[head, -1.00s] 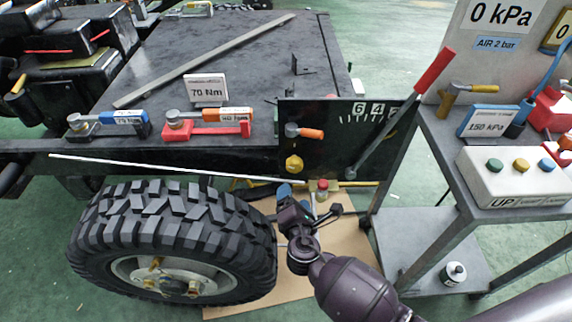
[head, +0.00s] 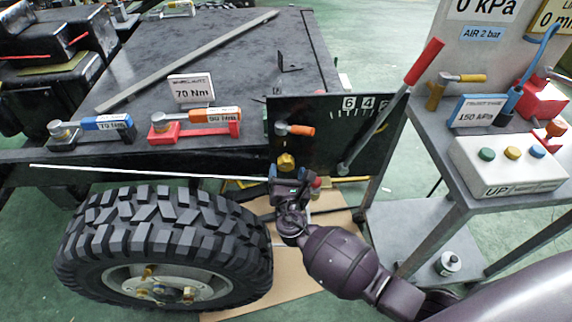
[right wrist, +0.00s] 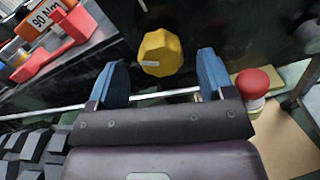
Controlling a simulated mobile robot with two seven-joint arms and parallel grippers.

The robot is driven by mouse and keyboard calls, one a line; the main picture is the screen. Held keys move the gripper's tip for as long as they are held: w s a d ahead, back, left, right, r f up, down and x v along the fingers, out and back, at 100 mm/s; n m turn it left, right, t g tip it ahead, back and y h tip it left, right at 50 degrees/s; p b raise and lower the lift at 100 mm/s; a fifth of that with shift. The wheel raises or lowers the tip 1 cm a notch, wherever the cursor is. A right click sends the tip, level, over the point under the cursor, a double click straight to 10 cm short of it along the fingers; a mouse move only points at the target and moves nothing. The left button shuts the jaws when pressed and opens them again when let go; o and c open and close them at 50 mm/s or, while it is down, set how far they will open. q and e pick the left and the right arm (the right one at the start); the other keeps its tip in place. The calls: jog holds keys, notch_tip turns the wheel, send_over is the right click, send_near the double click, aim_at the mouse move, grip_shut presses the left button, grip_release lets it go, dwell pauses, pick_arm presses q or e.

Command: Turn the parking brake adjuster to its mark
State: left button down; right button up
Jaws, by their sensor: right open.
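The adjuster appears to be the yellow knob (head: 286,162) on the dark panel (head: 325,130) beside the tire. It also shows in the right wrist view (right wrist: 160,45), with a pale pointer stripe toward its lower left edge. My right gripper (head: 288,180) is just below the knob in the head view. In the right wrist view its two blue fingers (right wrist: 163,78) are spread apart, with the knob ahead between them and a gap on each side; the fingers look short of it. I cannot make out a target mark around the knob. My left gripper is not in view.
An orange-handled valve (head: 295,130) sits above the knob, and a red-handled lever (head: 412,80) stands to its right. A red-capped item (right wrist: 252,82) is right of my fingers. The tire (head: 165,245) is close on the left.

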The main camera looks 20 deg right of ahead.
aim_at(287, 166)
jog(key=shift+x, duration=1.05)
jog(key=shift+w+d, duration=0.15)
jog(key=shift+w, duration=0.35)
jog(key=c, duration=0.9)
